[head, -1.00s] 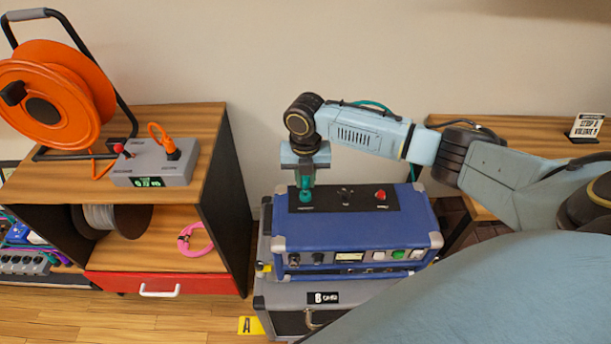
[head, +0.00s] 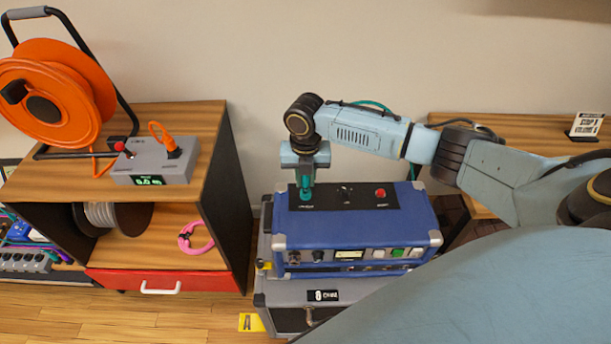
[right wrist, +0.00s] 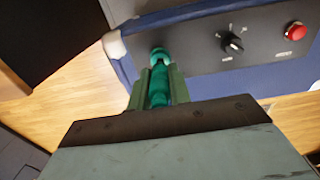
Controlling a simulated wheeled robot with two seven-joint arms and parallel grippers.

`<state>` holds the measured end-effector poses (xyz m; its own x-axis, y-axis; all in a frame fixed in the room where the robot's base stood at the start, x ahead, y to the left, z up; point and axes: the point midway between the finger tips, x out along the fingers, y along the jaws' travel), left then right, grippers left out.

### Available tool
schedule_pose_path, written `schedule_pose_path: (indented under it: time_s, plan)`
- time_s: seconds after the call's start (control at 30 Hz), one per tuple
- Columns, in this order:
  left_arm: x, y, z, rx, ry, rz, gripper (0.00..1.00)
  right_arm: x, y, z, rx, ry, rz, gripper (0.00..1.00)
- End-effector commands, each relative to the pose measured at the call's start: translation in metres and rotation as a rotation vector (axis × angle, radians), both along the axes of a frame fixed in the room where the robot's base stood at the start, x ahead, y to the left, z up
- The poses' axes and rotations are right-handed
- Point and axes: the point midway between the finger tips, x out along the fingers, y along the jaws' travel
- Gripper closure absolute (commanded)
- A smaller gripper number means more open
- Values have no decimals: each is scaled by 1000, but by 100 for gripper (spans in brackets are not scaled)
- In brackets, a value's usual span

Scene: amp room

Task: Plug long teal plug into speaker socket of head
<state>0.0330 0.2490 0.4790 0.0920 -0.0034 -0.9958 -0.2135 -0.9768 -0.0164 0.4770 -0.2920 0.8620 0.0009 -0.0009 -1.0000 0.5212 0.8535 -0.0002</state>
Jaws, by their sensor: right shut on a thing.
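The blue amp head (head: 350,228) stands on a grey case, with a black panel (head: 375,194) on its top. The long teal plug (head: 305,190) points down at the left end of that panel, where the speaker socket appears to be. My right gripper (head: 306,178) is shut on the plug from above. In the right wrist view the teal plug (right wrist: 158,80) lies between my two fingers (right wrist: 158,92), its tip end at the panel. The socket itself is hidden by the plug, so I cannot tell how deep it sits. My left gripper is out of view.
The panel also carries a black knob (right wrist: 233,44) and a red button (right wrist: 295,31). A wooden shelf at left holds an orange cable reel (head: 60,95) and a grey box (head: 155,163). A wooden table (head: 530,128) stands behind at right.

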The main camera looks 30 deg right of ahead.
Motion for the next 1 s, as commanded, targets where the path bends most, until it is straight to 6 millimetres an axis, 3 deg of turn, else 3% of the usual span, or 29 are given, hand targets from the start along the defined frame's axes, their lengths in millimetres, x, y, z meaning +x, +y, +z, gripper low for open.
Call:
schedule_pose_path:
  time_s: [1.0]
  plan:
    - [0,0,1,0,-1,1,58,0,-1,-8,0,0,-1,100]
